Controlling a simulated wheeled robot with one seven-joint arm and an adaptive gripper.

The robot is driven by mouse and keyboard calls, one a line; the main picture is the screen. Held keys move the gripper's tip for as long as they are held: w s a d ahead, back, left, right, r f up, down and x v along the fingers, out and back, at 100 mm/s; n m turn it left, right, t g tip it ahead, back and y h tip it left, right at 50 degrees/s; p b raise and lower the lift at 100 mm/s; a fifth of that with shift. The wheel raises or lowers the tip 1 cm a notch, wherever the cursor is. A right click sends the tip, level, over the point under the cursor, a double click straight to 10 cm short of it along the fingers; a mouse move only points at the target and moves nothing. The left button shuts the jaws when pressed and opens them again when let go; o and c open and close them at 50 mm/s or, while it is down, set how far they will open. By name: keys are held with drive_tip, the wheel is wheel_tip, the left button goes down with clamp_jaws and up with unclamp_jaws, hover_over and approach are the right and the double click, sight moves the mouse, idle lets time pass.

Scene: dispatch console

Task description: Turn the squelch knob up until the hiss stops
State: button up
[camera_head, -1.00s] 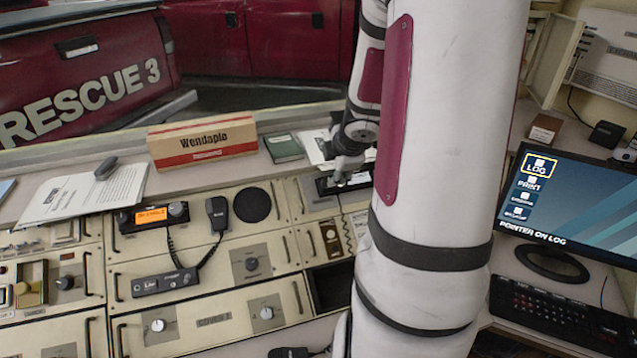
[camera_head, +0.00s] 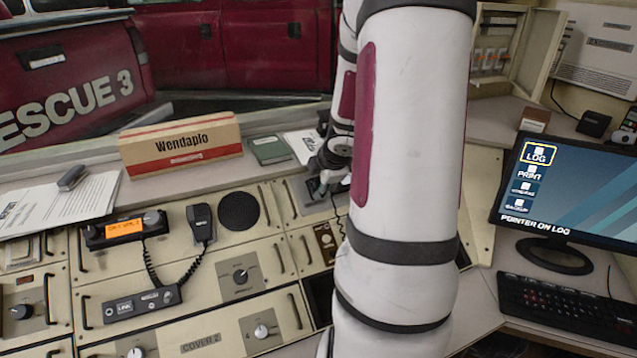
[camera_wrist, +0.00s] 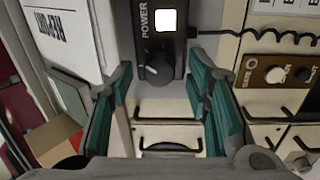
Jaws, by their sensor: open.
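In the wrist view, a black unit marked POWER (camera_wrist: 157,25) has a lit white window and a dark round knob (camera_wrist: 156,68) with a pale pointer line. My gripper (camera_wrist: 160,103) is open, its teal-padded fingers to the left and right of this knob and apart from it. In the head view my gripper (camera_head: 322,187) is over the back of the console, partly hidden by my arm. A radio with an orange display (camera_head: 125,228) stands to the left with small knobs at its ends. I cannot read a squelch label on any knob.
A brown panel (camera_wrist: 292,72) with two knobs lies right of the black unit. A coiled-cord microphone (camera_head: 201,224), a Wendapio box (camera_head: 181,143), drawer handles and papers (camera_head: 60,200) surround the console. A monitor (camera_head: 570,190) and keyboard (camera_head: 563,309) stand at right.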

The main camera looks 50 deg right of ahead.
drive_tip(key=shift+c, duration=0.5)
clamp_jaws()
drive_tip(key=shift+m+p, duration=0.8)
drive_tip(key=shift+m, duration=0.6)
drive_tip(key=shift+o, duration=0.5)
unclamp_jaws()
